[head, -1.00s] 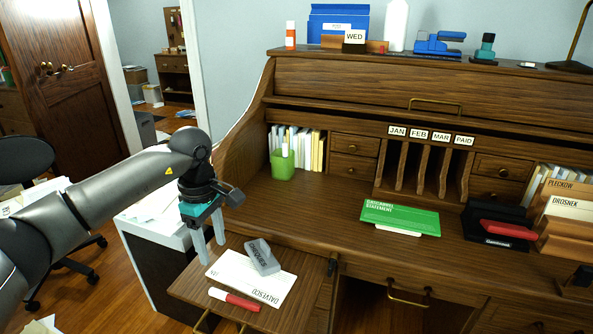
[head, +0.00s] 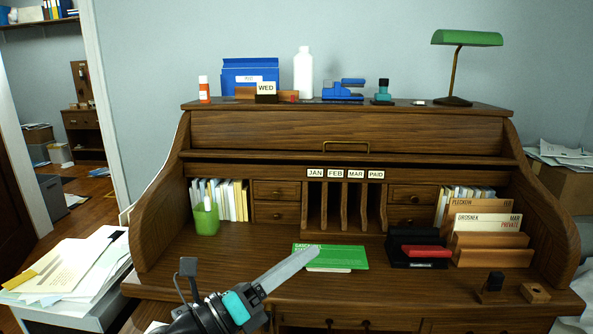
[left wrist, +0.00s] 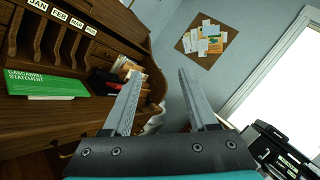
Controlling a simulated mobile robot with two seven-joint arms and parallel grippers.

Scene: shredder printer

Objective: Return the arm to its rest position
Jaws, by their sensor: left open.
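My left gripper (head: 290,269) rises from the bottom of the head view, above the front of the wooden roll-top desk (head: 260,134). Its fingers point up and to the right and overlap the green statement (head: 345,257) in the picture. In the left wrist view the two fingers (left wrist: 160,95) stand wide apart with nothing between them. The green statement (left wrist: 42,84) shows at the left there. My right gripper is in neither view.
A black tray with a red item (head: 418,249) and a wooden letter holder (head: 492,239) stand at the right on the desk. A green cup (head: 205,218) stands at the left. Papers (head: 75,265) lie on a side cabinet. A stamp (head: 494,287) sits near the front right.

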